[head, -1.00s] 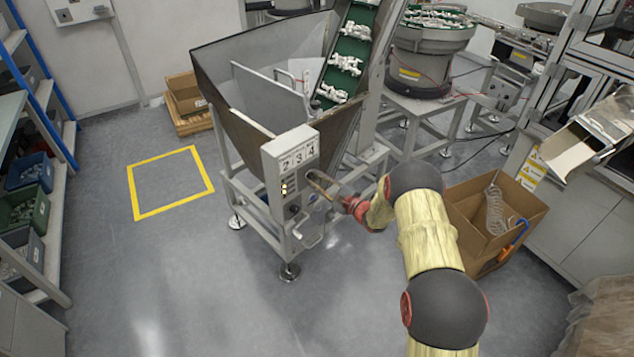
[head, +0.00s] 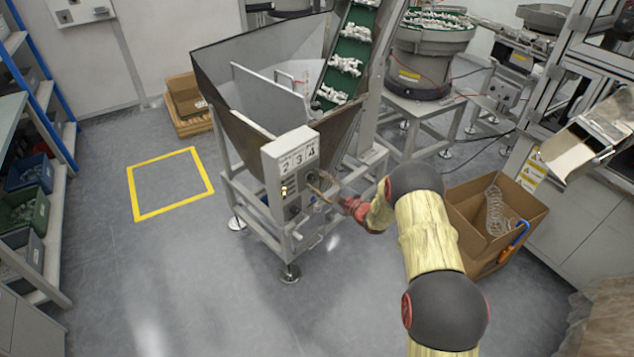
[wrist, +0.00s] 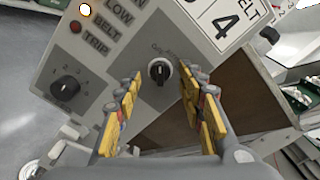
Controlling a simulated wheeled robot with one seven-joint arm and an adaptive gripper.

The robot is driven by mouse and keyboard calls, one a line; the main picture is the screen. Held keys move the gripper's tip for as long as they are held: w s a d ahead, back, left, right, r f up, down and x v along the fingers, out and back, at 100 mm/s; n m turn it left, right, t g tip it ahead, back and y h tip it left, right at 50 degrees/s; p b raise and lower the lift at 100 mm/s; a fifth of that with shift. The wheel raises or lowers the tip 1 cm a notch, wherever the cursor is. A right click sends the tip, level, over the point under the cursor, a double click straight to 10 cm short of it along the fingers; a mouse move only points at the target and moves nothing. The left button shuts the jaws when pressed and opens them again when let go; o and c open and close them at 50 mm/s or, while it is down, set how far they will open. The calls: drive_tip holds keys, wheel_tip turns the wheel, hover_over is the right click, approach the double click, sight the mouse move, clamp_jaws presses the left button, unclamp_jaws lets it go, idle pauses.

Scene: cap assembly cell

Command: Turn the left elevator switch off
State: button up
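The grey control box (head: 290,165) stands on the side of the hopper frame in the head view. In the wrist view, a black rotary switch (wrist: 159,71) with a light pointer mark sits on the panel face (wrist: 132,42). The pointer looks roughly upright in the picture. The small lettering above it is hard to read. My gripper (wrist: 161,82) is open, with its yellow-padded fingers on either side of the switch and visible gaps to it. In the head view my gripper (head: 322,190) is in front of the box's face and partly hides its lower part.
A numbered black dial (wrist: 66,88) sits left of the switch, below a lit lamp (wrist: 85,9) and a red lamp (wrist: 75,27). The hopper (head: 235,95) rises behind the box. An open cardboard box (head: 480,225) stands right of my arm. The floor at front left is clear.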

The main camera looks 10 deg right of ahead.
drive_tip(key=v, duration=1.2)
